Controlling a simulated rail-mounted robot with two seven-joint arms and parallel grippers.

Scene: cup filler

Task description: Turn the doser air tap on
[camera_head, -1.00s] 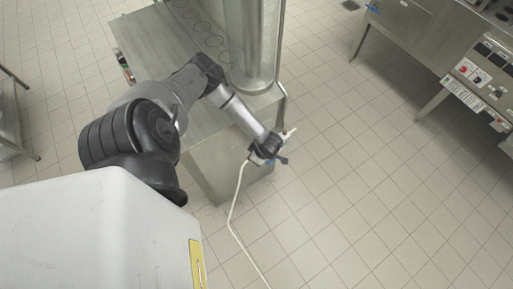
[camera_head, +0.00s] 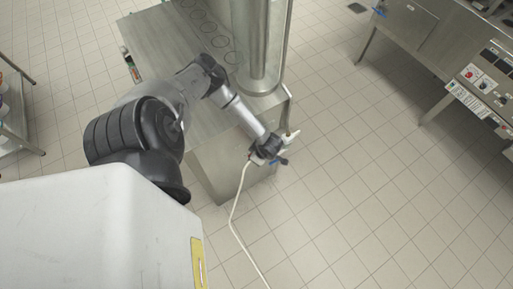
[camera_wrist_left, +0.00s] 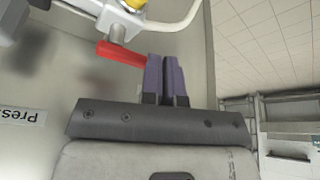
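The doser air tap shows in the left wrist view as a red lever handle (camera_wrist_left: 122,54) on a metal fitting with a yellow part above it. The lever lies slightly slanted, with its free end at the left finger. My left gripper (camera_wrist_left: 166,62) has its purple fingers almost together, with only a thin gap and nothing seen between them. The fingers are beside the lever's end; I cannot tell whether they touch it. In the head view my left gripper (camera_head: 275,156) is at the corner of the steel machine (camera_head: 215,155). The red lever is not clear there. My right gripper is not in view.
A pale hose (camera_head: 235,215) hangs from near the gripper to the floor. A steel column (camera_head: 257,50) stands on the machine. A counter with a control panel (camera_head: 485,80) is at the right. The tiled floor (camera_head: 370,200) between is clear.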

